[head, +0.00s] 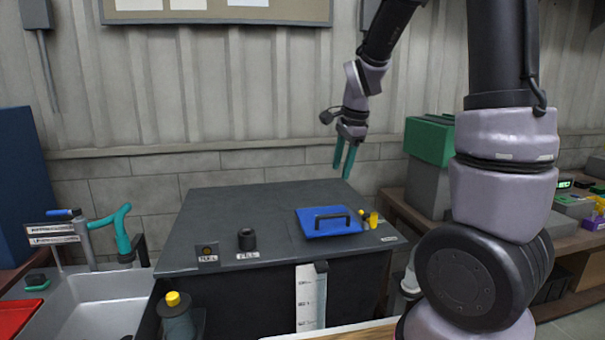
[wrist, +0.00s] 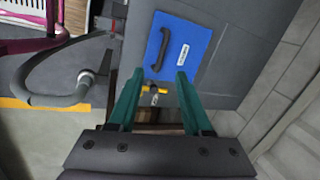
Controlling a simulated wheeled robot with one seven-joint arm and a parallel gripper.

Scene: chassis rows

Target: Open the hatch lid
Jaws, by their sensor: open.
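The hatch lid (head: 322,229) is a blue panel with a black bar handle (head: 332,219), lying shut on the right part of the dark cabinet top (head: 225,203). A yellow latch-like piece (head: 371,219) sits at its right edge. In the wrist view the blue lid (wrist: 177,50) shows beyond the fingers, with its black handle (wrist: 164,48) and a white label. The yellow piece (wrist: 153,87) appears between the fingertips, but farther off. My gripper (head: 345,160) has green fingers, is open and empty, and hangs above and behind the lid, apart from it. It also shows in the wrist view (wrist: 154,75).
A sink (head: 95,302) with a teal-handled tap is at the left. Green and grey boxes (head: 430,140) stand at the right. The cabinet top's back left is clear.

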